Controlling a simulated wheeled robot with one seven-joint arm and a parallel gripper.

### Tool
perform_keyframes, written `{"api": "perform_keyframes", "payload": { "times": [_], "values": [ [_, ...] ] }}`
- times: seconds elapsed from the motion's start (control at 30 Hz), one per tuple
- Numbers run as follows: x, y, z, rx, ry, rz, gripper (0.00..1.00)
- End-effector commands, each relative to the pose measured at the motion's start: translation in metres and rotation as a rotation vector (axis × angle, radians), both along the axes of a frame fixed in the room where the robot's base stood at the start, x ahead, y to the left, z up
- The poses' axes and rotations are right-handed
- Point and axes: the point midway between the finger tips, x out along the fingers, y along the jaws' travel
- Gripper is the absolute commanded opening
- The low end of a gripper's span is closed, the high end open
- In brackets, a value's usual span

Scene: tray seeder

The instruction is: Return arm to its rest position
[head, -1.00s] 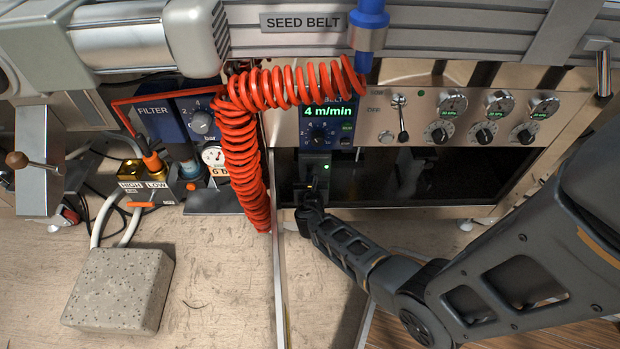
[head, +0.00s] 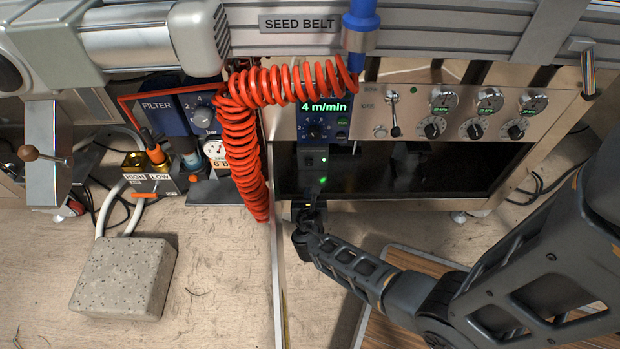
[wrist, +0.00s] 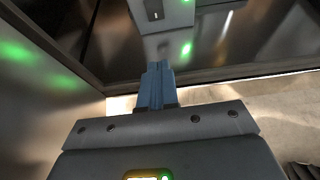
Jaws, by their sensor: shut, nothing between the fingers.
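My gripper (wrist: 155,85) is shut and empty, its two fingers pressed together in the wrist view. In the head view my gripper (head: 308,205) is in front of the lower edge of the machine's dark opening, below the belt speed panel. The belt panel (head: 323,118) reads 4 m/min. A small grey switch box (head: 312,158) with a green light hangs under it, and the gripper is apart from it. The box also shows ahead of the fingers in the wrist view (wrist: 165,15).
A coiled red hose (head: 242,150) hangs left of my gripper, beside a thin upright panel edge (head: 279,290). A stone block (head: 125,277) lies on the floor at left. Knobs and gauges (head: 475,128) line the panel at right. Floor in front of the machine is partly clear.

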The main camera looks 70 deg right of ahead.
Motion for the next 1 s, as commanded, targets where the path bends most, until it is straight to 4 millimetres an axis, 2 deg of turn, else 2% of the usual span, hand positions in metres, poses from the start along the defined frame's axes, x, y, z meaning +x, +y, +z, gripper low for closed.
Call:
{"api": "perform_keyframes", "payload": {
  "times": [0.1,0.3,0.63,0.73,0.87,1.0],
  "values": [
    [-0.008,0.022,0.006,0.001,0.002,0.004,0.0],
    [-0.016,0.041,0.007,0.001,0.0,0.003,0.0],
    [-0.018,0.045,0.007,0.003,-0.001,0.001,0.0],
    [-0.024,0.052,0.005,0.036,-0.027,-0.001,0.0],
    [-0.046,0.08,-0.002,0.181,-0.14,-0.019,0.0],
    [-0.081,0.127,0.0,0.443,-0.343,-0.067,0.0]
  ]
}}
